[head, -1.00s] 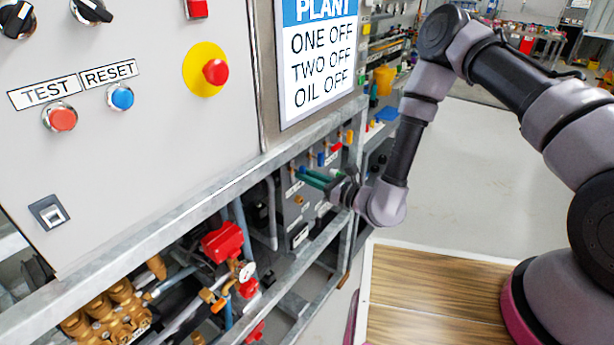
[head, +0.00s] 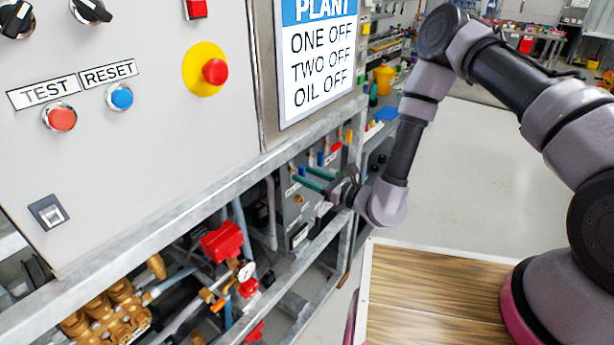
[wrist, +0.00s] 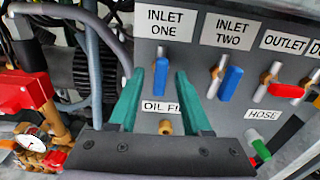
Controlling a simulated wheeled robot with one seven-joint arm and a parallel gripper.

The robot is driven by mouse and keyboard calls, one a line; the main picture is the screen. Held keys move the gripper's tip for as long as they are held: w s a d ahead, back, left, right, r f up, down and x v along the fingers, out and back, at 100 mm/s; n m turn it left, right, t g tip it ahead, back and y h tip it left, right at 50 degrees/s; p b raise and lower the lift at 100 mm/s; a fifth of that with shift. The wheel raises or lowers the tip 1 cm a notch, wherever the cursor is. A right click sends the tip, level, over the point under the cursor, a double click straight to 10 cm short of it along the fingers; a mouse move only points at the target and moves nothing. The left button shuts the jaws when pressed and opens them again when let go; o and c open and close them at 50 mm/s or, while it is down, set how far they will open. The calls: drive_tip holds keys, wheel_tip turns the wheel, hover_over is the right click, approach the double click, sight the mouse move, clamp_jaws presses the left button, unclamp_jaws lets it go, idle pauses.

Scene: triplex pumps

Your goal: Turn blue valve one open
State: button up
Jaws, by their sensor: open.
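Blue valve one (wrist: 161,78) is a blue lever under the INLET ONE label in the wrist view. It hangs straight down, parallel to its pipe. My gripper (wrist: 160,88) is open, with its two green fingers on either side of the blue lever in the picture. Gaps show between the lever and both fingers, and I cannot tell the depth between them. In the head view my gripper (head: 311,180) reaches to the valve panel from the right, and the fingers partly cover the valves there.
To the right are the INLET TWO valve with a blue lever (wrist: 231,82) and the OUTLET valve with a red lever (wrist: 286,90). A brass fitting (wrist: 165,127) sits below, between the fingers. A metal frame rail (head: 215,187) runs above the panel. Floor (head: 480,170) is clear at right.

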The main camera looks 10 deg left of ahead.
drive_tip(key=v, duration=1)
drive_tip(key=shift+d, duration=0.35)
drive_tip(key=shift+s, duration=0.1)
drive_tip(key=s+d+r+n+g+h, duration=0.1)
drive_tip(key=s+d+r+n+g, duration=0.1)
drive_tip(key=r+n+g, duration=0.7)
drive_tip(key=s+d+r+n+g, duration=0.25)
drive_tip(key=r+n, duration=0.25)
drive_tip(key=r, duration=0.9)
drive_tip(key=s+d+r+n+t+h, duration=0.1)
drive_tip(key=d+r+n+t+h, duration=0.1)
drive_tip(key=d+r+t+h, duration=0.4)
drive_tip(key=s+d+r+n+t+h, duration=0.2)
drive_tip(key=d+r+t+h, duration=0.4)
drive_tip(key=d+r, duration=0.6)
drive_tip(key=d+h, duration=0.1)
drive_tip(key=d, duration=0.8)
drive_tip(key=shift+s+h, duration=0.2)
drive_tip(key=shift+h, duration=0.1)
